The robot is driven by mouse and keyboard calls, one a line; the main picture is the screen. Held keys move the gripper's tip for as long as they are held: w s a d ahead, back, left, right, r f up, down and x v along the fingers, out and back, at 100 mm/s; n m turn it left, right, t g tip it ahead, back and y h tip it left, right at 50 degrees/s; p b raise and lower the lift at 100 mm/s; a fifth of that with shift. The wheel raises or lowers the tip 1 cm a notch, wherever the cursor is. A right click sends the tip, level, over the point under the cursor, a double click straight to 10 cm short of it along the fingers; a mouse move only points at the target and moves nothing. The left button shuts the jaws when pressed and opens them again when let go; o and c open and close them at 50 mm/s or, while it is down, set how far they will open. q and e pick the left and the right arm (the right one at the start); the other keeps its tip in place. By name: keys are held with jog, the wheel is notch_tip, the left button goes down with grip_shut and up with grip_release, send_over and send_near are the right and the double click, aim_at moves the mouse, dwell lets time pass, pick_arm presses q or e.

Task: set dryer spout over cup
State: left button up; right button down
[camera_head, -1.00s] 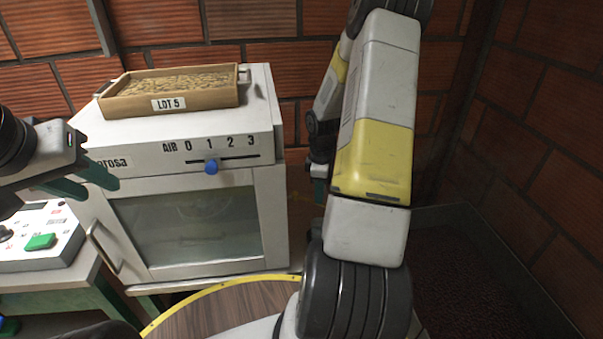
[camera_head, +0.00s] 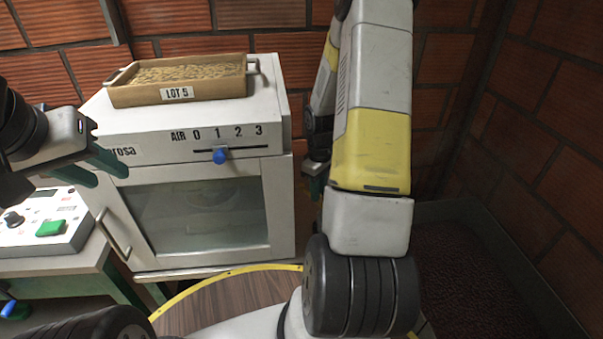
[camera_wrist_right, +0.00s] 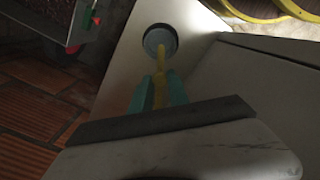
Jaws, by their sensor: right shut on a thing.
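The dryer is a white cabinet (camera_head: 215,137) with a glass door, in the middle of the head view. My right gripper (camera_head: 314,184) is low beside its right side, partly behind my own arm. In the right wrist view its teal fingers (camera_wrist_right: 158,92) are shut on a narrow yellow piece (camera_wrist_right: 161,72), which looks like the spout. This piece runs up to a round grey port (camera_wrist_right: 160,40) in a pale panel. My left gripper (camera_head: 98,172) hangs empty in front of the dryer's left side, fingers apart. I cannot make out a cup.
A wooden tray marked LOT 5 (camera_head: 178,93) sits on the dryer. A blue slider knob (camera_head: 220,155) is at 1 on the AIR scale. A control box with a green button (camera_head: 51,228) is at left. A round wooden surface with yellow rim (camera_head: 225,290) lies in front.

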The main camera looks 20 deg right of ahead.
jog(key=shift+a, duration=0.1)
jog(key=c, duration=1.3)
grip_release()
jog(key=shift+o, duration=0.2)
notch_tip(320, 180, up, 8)
jog(key=shift+f, duration=0.1)
